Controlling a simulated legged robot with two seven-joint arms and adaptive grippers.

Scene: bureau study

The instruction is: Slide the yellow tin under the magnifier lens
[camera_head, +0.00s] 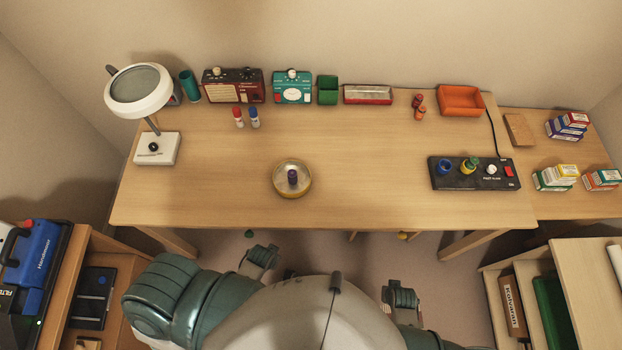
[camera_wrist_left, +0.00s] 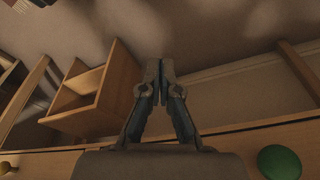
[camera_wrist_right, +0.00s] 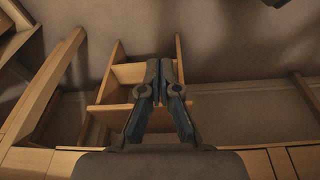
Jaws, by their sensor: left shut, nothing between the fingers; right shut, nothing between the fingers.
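The yellow tin (camera_head: 293,190) is round and shallow, with a dark purple thing at its centre. It stands near the front edge of the desk, left of the middle. The magnifier lens (camera_head: 138,88) is a large disc in a white ring at the desk's back left, on a stalk from a white base (camera_head: 157,149). The tin is well to the right of that base. My left gripper (camera_wrist_left: 160,66) is shut and empty, below the desk front. My right gripper (camera_wrist_right: 160,66) is also shut and empty, away from the desk top. Neither touches the tin.
Bare desk top (camera_head: 225,165) lies between the tin and the magnifier base. Radios, a green box (camera_head: 327,90) and an orange tray (camera_head: 461,100) line the back. A black control panel (camera_head: 473,173) sits at right.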

